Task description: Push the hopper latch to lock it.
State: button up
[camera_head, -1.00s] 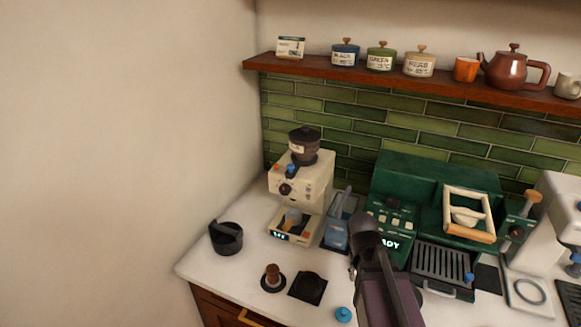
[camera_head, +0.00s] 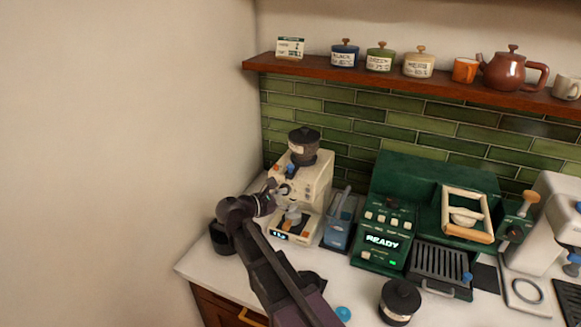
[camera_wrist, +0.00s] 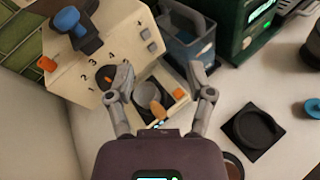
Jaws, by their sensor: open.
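The cream grinder (camera_head: 318,180) stands on the counter by the left wall, with a dark hopper (camera_head: 303,150) on top. The hopper latch appears as a small blue piece (camera_head: 290,168) at the hopper's base. In the wrist view the blue latch (camera_wrist: 68,20) is at the upper left, beside a dark part of the hopper. My gripper (camera_head: 277,196) is in front of the grinder, below the latch. In the wrist view my gripper (camera_wrist: 161,75) is open and empty, its fingers spread before the grinder's lower front. The latch is apart from both fingers.
A numbered dial (camera_wrist: 105,76) and an orange lever (camera_wrist: 47,63) are on the grinder. A blue-grey container (camera_head: 338,230) stands right of it, then a green machine (camera_head: 380,225) reading READY. A dark canister (camera_head: 400,302) is at the front. A black bin (camera_head: 222,240) is partly behind my arm.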

aim_at(288, 168)
jog(key=a+r+n+t, duration=0.3)
jog(key=a+r+n, duration=0.1)
jog(key=a, duration=0.5)
jog(key=shift+r+n+h, duration=0.3)
jog(key=shift+r+n, duration=0.1)
jog(key=shift+d, duration=0.1)
jog(key=x, duration=1.3)
jog(key=shift+w+d+r, duration=0.1)
jog(key=shift+w+r, duration=0.1)
jog(key=shift+w, duration=0.1)
